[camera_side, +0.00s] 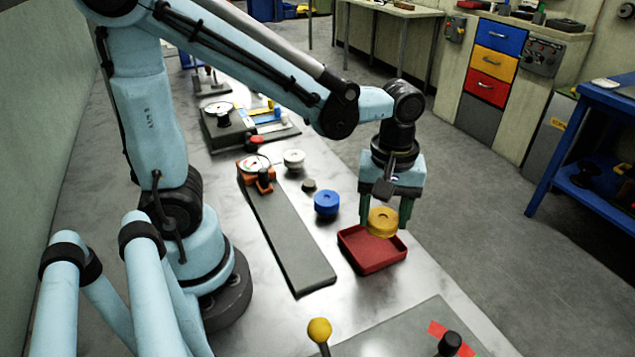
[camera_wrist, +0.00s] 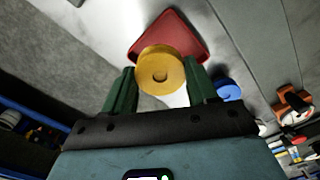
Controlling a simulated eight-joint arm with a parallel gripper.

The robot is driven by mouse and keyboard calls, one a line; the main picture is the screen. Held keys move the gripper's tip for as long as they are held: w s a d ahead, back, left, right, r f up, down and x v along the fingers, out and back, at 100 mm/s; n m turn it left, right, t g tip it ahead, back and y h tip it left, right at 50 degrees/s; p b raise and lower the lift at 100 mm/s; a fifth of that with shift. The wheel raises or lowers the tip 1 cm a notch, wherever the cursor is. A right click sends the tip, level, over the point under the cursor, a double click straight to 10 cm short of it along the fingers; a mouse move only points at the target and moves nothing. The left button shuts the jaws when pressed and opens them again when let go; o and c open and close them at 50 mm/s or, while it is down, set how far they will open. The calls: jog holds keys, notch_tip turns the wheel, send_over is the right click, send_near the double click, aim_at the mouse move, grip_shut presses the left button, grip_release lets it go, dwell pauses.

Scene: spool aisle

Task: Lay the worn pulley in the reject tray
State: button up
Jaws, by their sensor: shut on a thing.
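My gripper (camera_side: 391,212) is shut on a yellow pulley (camera_side: 383,222), held between its green fingers. The yellow pulley hangs over the red tray (camera_side: 372,254), toward its back right side, and appears above the rim. In the wrist view the yellow pulley (camera_wrist: 161,70) sits between the fingertips (camera_wrist: 160,88), with the red tray (camera_wrist: 195,32) behind it. The visible tray floor is empty. A blue pulley (camera_side: 327,203) stands on the bench left of the tray, and a white pulley (camera_side: 293,159) stands farther back. No wear marks can be made out on any pulley.
A long grey plate (camera_side: 290,240) lies left of the tray. An orange gauge block (camera_side: 255,168) stands at its far end. A small dark grey piece (camera_side: 309,185) is near the blue pulley. A yellow-knobbed lever (camera_side: 319,331) rises in front. The bench around the tray is mostly clear.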

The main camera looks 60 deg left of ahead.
jog(key=shift+f, duration=0.2)
jog(key=o, duration=1.1)
jog(key=shift+o, duration=0.2)
jog(key=shift+r, duration=0.1)
notch_tip(320, 180, up, 12)
jog(key=s+a+f+m+t, duration=0.1)
jog(key=a+f+m+t, duration=0.4)
jog(key=m, duration=0.6)
jog(key=shift+s+a+f+t, duration=0.25)
jog(key=shift+f+t, duration=0.3)
jog(key=shift+t, duration=0.55)
